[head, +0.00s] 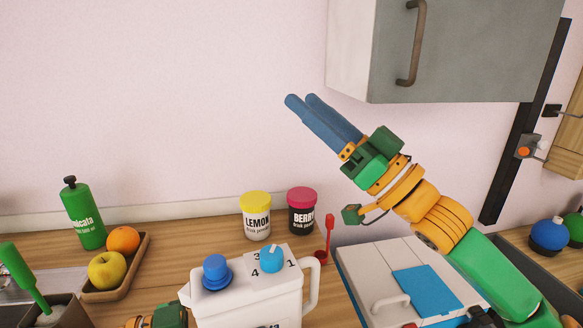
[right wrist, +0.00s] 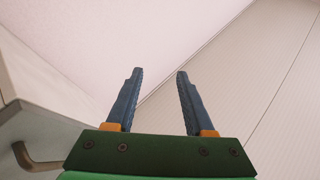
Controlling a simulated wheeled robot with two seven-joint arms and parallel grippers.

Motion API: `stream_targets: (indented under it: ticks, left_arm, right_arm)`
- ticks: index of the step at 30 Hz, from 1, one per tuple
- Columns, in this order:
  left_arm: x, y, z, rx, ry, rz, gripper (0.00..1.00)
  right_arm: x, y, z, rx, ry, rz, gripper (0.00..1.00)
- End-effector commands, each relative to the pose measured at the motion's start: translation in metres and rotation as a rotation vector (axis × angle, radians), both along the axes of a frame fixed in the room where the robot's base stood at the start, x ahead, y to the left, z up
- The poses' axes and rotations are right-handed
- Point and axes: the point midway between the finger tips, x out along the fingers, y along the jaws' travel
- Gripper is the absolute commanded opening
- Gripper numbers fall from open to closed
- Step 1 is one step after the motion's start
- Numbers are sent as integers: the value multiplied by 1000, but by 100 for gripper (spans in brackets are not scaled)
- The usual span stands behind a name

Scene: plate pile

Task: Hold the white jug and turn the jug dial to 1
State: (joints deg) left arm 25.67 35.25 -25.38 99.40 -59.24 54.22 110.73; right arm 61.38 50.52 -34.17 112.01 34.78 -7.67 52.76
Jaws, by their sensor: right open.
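The white jug (head: 245,300) stands upright at the bottom middle of the head view, with its handle on the right. Its blue dial (head: 271,262) sits on the lid among printed numbers; 3, 4 and 1 show, with 1 to its right. I cannot tell for sure which number the dial points to. A blue cap (head: 216,271) is on the lid's left. My right gripper (head: 302,101) is open and empty, raised well above the jug, fingers up and left. Part of my left gripper shows low beside the jug's left side; its fingertips are hidden.
A lemon tub (head: 257,222) and a berry tub (head: 301,218) stand behind the jug, with a red scoop (head: 325,245) to their right. A fruit tray (head: 130,284) is left. A wall cabinet (head: 455,60) hangs near my right gripper. A white box (head: 375,260) lies below my right arm.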

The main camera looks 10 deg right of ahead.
Motion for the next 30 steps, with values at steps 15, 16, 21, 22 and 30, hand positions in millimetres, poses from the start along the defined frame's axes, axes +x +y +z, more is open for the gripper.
stream_targets:
  ticks: [15, 16, 21, 22, 30]
  left_arm:
    - [0, 0, 0, -1, 0, 0, 0]
    - [0, 0, 0, -1, 0, 0, 0]
    - [0, 0, 1, -1, 0, 0, 0]
    - [0, 0, 1, -1, 0, 0, 0]
    - [0, 0, 1, -2, -1, 0, 0]
  right_arm:
    - [-86, 6, -150, -521, 150, 132, 53]
    - [-91, 3, -157, -520, 173, 140, 53]
    - [-109, -2, -179, -500, 246, 175, 53]
    - [-109, -1, -180, -499, 250, 179, 53]
    - [-88, 31, -182, -500, 258, 182, 53]
